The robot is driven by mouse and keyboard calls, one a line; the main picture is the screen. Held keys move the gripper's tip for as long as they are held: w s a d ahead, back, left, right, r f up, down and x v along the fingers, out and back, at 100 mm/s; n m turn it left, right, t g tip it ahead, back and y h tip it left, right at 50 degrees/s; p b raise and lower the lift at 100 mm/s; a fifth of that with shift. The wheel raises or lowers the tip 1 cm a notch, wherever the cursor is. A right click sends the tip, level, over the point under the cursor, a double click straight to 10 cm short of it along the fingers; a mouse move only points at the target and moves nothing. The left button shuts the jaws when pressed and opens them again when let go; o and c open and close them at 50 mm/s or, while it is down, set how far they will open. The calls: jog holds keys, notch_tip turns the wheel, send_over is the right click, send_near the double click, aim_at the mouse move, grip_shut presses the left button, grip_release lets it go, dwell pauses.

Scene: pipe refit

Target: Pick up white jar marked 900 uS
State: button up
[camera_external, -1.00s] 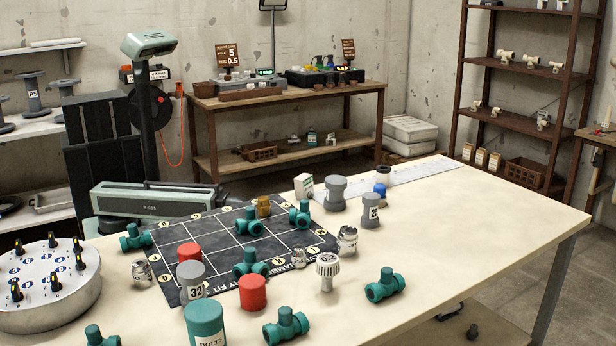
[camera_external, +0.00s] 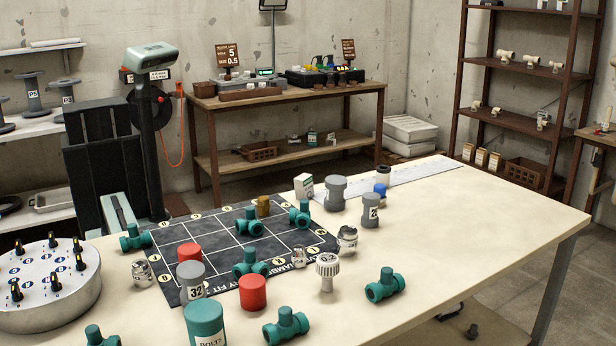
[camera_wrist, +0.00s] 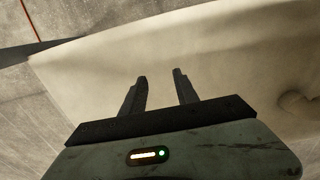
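No jar shows there. I cannot make out the gripper in the external view.
Green pipe fittings (camera_external: 385,285), red caps (camera_external: 252,292), grey cylinders (camera_external: 190,277) and a green bolts tub (camera_external: 205,322) crowd the near table. A round knob panel (camera_external: 45,285) is at the left. The table's right part (camera_external: 480,220) is clear.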

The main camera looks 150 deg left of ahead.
dwell(0.3)
jog(key=o, duration=0.7)
jog(key=shift+c, duration=0.2)
jog(key=shift+a, duration=0.15)
